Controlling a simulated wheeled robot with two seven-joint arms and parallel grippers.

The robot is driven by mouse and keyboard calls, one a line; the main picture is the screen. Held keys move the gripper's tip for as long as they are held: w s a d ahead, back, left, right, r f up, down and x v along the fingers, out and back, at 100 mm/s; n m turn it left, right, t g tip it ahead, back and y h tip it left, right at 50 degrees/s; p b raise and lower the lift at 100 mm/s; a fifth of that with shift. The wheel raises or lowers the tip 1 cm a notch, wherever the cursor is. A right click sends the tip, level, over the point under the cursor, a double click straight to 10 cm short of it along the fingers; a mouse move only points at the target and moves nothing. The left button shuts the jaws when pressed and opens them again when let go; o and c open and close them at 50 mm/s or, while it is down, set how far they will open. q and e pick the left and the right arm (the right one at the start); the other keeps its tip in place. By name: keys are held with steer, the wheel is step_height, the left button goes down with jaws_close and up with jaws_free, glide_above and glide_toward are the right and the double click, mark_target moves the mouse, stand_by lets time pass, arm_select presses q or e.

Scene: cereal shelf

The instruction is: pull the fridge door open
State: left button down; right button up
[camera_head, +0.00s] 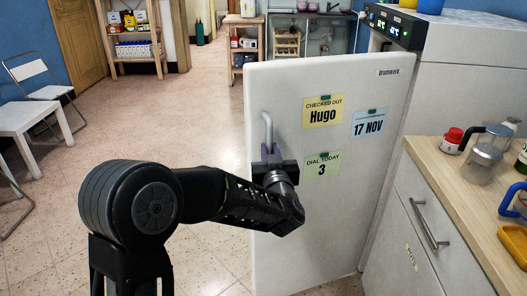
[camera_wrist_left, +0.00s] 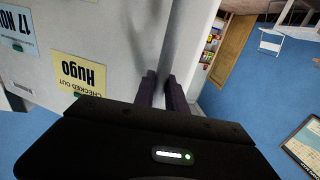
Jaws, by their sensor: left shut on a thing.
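The white fridge door (camera_head: 335,215) stands swung out from the fridge body, with its hinge side at the right. Its grey bar handle (camera_head: 268,122) is near the door's left edge. My left gripper (camera_head: 270,152) is shut on the lower part of this handle, and my arm hides some of the door below. The door (camera_wrist_left: 105,35) fills the upper left of that view. My right gripper is not in view.
The wooden counter (camera_head: 455,205) at the right holds a glass jug (camera_head: 483,160) and a red-lidded jar (camera_head: 452,140); a drawer handle (camera_head: 428,222) juts out below. A white table (camera_head: 22,125) and chairs stand at the left. The tiled floor between is clear.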

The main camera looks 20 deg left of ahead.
arm_select(q)
steer(key=shift+w+d+r, duration=0.1)
steer(key=shift+d, duration=0.05)
steer(key=c, duration=1.4)
jaws_free()
steer(key=shift+o, duration=0.2)
steer(key=v, duration=0.7)
steer(key=shift+s+d, duration=0.2)
steer(key=shift+s, duration=0.15)
